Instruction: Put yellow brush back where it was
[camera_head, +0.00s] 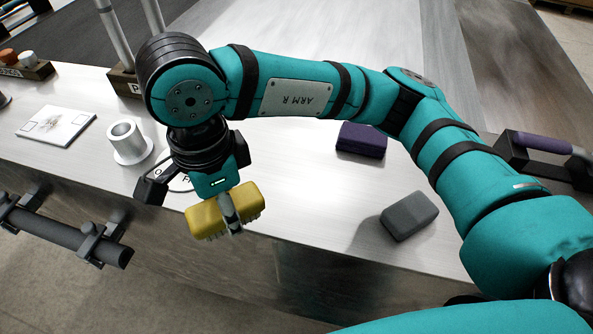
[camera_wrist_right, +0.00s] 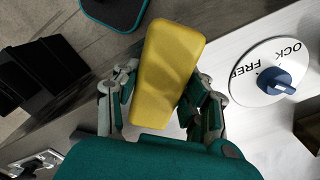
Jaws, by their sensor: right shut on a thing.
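The yellow brush (camera_head: 206,217) is held in my right gripper (camera_head: 230,212), near the front edge of the bench in the head view. A gripper finger crosses the brush's middle, and short bristles show along its lower side. In the right wrist view the yellow brush (camera_wrist_right: 168,72) lies between the two fingers of my right gripper (camera_wrist_right: 165,100), with its smooth yellow back toward the camera. The brush appears raised above the bench; the exact height cannot be told. My left gripper is not in view.
On the metal bench (camera_head: 300,180) stand a dark purple block (camera_head: 362,139), a grey block (camera_head: 409,215), a silver flanged cylinder (camera_head: 128,142) and a white printed card (camera_head: 56,126). A round lettered disc (camera_wrist_right: 268,72) lies beside the brush. A dark rail (camera_head: 65,232) runs along the front left.

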